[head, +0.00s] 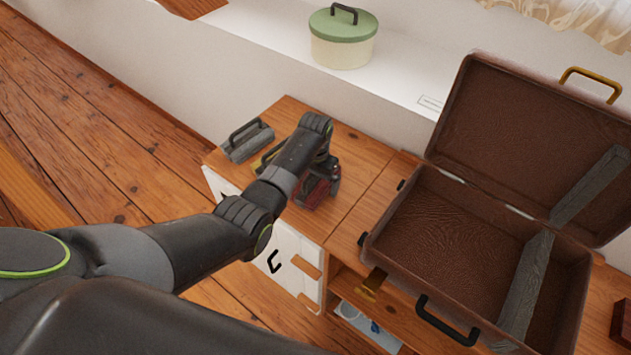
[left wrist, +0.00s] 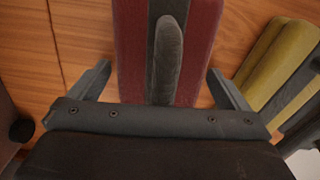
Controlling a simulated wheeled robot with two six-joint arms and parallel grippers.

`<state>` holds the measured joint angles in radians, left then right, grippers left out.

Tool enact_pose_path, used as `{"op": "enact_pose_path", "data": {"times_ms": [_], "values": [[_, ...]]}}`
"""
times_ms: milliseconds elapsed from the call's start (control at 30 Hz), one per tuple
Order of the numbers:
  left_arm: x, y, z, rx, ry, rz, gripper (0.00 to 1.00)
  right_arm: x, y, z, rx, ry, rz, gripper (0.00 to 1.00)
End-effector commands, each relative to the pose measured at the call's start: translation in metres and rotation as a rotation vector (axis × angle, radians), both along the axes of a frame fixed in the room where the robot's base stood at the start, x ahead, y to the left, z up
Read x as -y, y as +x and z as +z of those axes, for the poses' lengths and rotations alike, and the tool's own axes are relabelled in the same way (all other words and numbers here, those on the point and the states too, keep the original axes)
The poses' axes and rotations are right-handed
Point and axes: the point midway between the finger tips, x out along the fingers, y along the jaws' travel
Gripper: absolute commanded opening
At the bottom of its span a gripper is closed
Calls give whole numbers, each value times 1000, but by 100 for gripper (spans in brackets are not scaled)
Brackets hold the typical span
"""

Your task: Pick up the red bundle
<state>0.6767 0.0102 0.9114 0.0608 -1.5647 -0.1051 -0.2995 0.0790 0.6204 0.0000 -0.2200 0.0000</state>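The red bundle (head: 314,192) lies on the wooden cabinet top, partly hidden by my left arm in the head view. In the left wrist view the red bundle (left wrist: 200,40) shows a dark grey band and a raised grey handle along its middle. My left gripper (head: 328,176) is at the bundle. In the left wrist view the left gripper (left wrist: 160,70) is open, with one finger on each side of the bundle and gaps between fingers and bundle. My right gripper is not in view.
A yellow bundle (left wrist: 268,60) lies close beside the red one. A grey bundle (head: 247,143) is at the cabinet's left corner. An open brown suitcase (head: 440,225) stands to the right. A green-lidded pot (head: 342,50) sits on the white ledge behind.

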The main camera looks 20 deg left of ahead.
Motion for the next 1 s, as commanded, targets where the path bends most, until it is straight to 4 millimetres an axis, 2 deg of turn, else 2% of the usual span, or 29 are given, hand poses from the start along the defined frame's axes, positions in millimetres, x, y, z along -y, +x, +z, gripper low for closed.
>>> {"op": "enact_pose_path", "data": {"times_ms": [33, 367, 667, 767, 1000], "values": [[0, 0, 0, 0, 0, 0, 91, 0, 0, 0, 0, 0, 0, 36], [0, 0, 0, 0, 0, 0, 48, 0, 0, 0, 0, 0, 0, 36], [0, 1, 5, 2, -1, 0, 47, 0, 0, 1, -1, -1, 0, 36], [0, 1, 16, 4, 0, 0, 47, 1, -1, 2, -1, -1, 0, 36], [0, 2, 60, 7, -1, 0, 47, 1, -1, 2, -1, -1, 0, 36]]}}
